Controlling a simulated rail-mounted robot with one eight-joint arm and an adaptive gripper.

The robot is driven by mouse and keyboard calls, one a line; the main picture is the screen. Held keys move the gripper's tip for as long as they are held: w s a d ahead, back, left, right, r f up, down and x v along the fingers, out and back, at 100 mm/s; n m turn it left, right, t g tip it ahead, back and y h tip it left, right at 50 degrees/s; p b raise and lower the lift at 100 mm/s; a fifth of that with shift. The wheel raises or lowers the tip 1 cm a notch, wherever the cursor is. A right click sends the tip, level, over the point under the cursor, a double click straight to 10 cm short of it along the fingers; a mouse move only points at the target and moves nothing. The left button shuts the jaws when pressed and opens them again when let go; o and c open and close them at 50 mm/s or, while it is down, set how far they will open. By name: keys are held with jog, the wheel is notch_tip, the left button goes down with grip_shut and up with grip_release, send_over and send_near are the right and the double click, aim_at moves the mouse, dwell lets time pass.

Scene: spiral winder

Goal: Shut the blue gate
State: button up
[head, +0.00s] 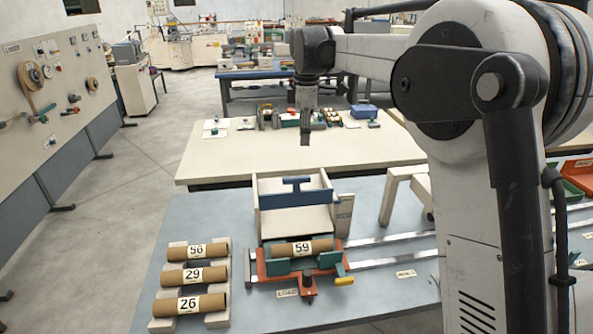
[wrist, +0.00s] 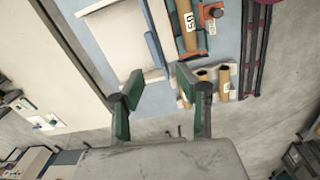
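The blue gate (head: 297,198) is a dark blue panel with a T-shaped handle. It stands across a white box (head: 257,195) on the blue-grey table. White floor shows on both sides of it. In the wrist view the gate (wrist: 154,50) is a narrow blue strip beside the white tray area. My gripper (head: 306,138) hangs above and behind the box in the head view, apart from the gate. In the wrist view its green-padded fingers (wrist: 158,77) are spread wide with nothing between them.
An orange-and-teal carriage (head: 262,268) holds tube 59 (head: 290,248) in front of the box. Tubes 56, 29 and 26 (head: 190,303) lie on a rack at left. Metal rails (head: 390,238) run right. A white stand (head: 392,200) is right of the box. A cream table (head: 235,158) lies behind.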

aim_at(296, 177)
jog(key=shift+n+g, duration=0.3)
jog(key=shift+n, duration=0.5)
jog(key=f, duration=0.5)
jog(key=w+a+f+p, duration=0.1)
jog(key=f, duration=0.4)
jog(key=w+a+f+p, duration=0.1)
jog(key=f, duration=0.4)
jog(key=shift+w+a+f, duration=0.15)
jog(key=shift+w+f, duration=0.05)
jog(key=shift+f, duration=0.05)
jog(key=shift+c, duration=0.3)
grip_shut()
